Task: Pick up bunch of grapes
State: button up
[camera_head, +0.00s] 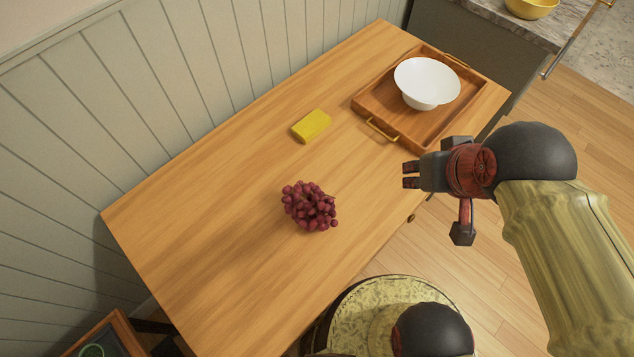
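A bunch of dark red grapes (310,207) lies on the wooden table (210,220), near its middle. My gripper (406,175) is to the right of the grapes and apart from them, by the table's right edge. Its two fingers point left with a small gap between them, and nothing shows between them. The grapes are fully in view and nothing covers them.
A yellow block (311,126) lies on the table above the grapes. A wooden tray (378,104) with gold handles holds a white bowl (427,84) at the far end. The table around the grapes is clear. A panelled wall (150,90) runs along the table's left side.

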aim_at(326, 204)
jog(key=k+j+z, duration=0.15)
jog(key=k, duration=0.3)
jog(key=k+j+z, duration=0.1)
jog(key=k, duration=0.35)
jog(key=k+j, duration=0.1)
jog(key=j, duration=0.2)
jog(key=k+j+z, duration=0.15)
jog(key=j, duration=0.15)
